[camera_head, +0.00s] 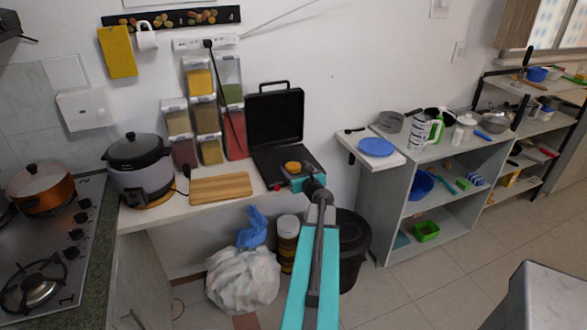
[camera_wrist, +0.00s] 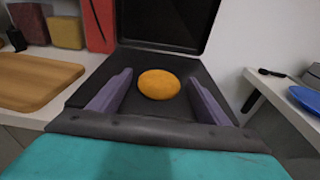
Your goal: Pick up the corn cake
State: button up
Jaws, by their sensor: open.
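The corn cake (camera_wrist: 159,84) is a round orange-yellow disc lying on the dark lower plate of the open black grill (camera_wrist: 75,98). In the head view the corn cake (camera_head: 292,166) sits on the grill's lower plate (camera_head: 262,160), close to my gripper (camera_head: 294,178). In the wrist view my gripper (camera_wrist: 160,96) is open, with one purple-grey finger left of the cake and one right of it. The cake appears between or just beyond the fingertips. I cannot tell the exact depth. Nothing is held.
The grill's raised lid (camera_head: 275,118) stands behind the cake. A wooden board (camera_head: 221,187) lies to the left, with spice dispensers (camera_head: 208,115) behind it. A blue plate (camera_head: 376,147) sits on a shelf to the right. A black bin (camera_head: 352,245) stands below.

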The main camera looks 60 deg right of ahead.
jog(key=c, duration=1.3)
jog(key=shift+o, duration=0.2)
jog(key=shift+r, duration=0.15)
